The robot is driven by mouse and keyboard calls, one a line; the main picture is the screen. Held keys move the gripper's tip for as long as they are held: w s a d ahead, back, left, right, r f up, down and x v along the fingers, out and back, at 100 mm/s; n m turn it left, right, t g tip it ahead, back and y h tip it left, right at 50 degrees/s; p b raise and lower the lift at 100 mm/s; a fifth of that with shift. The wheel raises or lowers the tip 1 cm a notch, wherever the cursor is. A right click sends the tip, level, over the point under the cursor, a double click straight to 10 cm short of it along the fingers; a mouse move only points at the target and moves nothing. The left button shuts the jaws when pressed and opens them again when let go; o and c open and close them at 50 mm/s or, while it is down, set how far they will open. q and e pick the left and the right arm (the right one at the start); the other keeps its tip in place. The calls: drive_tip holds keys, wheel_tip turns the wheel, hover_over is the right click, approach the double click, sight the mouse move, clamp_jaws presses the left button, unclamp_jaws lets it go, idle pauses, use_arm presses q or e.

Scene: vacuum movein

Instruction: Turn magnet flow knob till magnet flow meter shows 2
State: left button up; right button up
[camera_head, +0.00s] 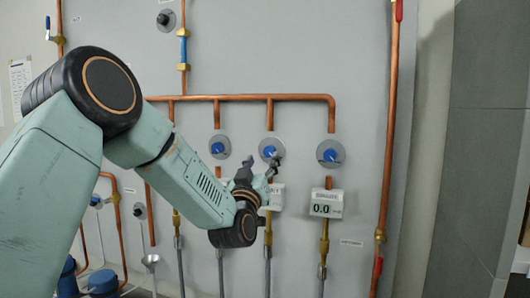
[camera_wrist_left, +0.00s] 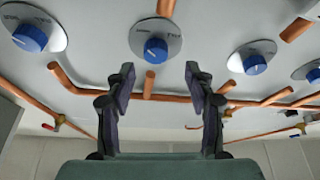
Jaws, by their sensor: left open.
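Three blue knobs on round grey plates sit on the wall panel in the head view: a left knob (camera_head: 218,148), a middle knob (camera_head: 268,152) and a right knob (camera_head: 330,155). My left gripper (camera_head: 262,166) is open and empty, just in front of the middle knob. In the left wrist view, the open fingers (camera_wrist_left: 159,72) point at this knob (camera_wrist_left: 156,48), which stands beyond the fingertips, roughly centred between them. A meter (camera_head: 326,204) below the right knob reads 0.0. The meter under the middle knob is largely hidden by my gripper. I cannot read which knob is magnet flow.
A copper pipe (camera_head: 240,97) runs above the knobs. A vertical copper pipe (camera_head: 391,120) stands to the right. Another knob (camera_wrist_left: 313,75) shows at the right edge of the wrist view. Blue containers (camera_head: 104,280) are low on the left.

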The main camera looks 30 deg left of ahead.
sight(270, 156)
use_arm(q)
drive_tip(key=w, duration=0.4)
drive_tip(key=shift+w+a+r+p, duration=0.1)
drive_tip(key=shift+w+r+p, duration=0.15)
drive_tip(key=shift+w+p, duration=0.15)
drive_tip(key=shift+s+a+r, duration=0.15)
drive_tip(key=shift+s, duration=0.3)
drive_tip(key=shift+s+a+r, duration=0.15)
drive_tip(key=shift+s, duration=0.25)
drive_tip(key=shift+c, duration=1)
drive_tip(key=shift+w+d+f, duration=0.2)
drive_tip(key=shift+w+f, duration=0.05)
drive_tip(key=shift+w, duration=0.45)
drive_tip(key=c, duration=0.5)
drive_tip(key=shift+s+a, duration=0.1)
drive_tip(key=shift+a, duration=0.1)
drive_tip(key=shift+c, duration=2)
drive_tip(key=shift+d, duration=0.15)
clamp_jaws()
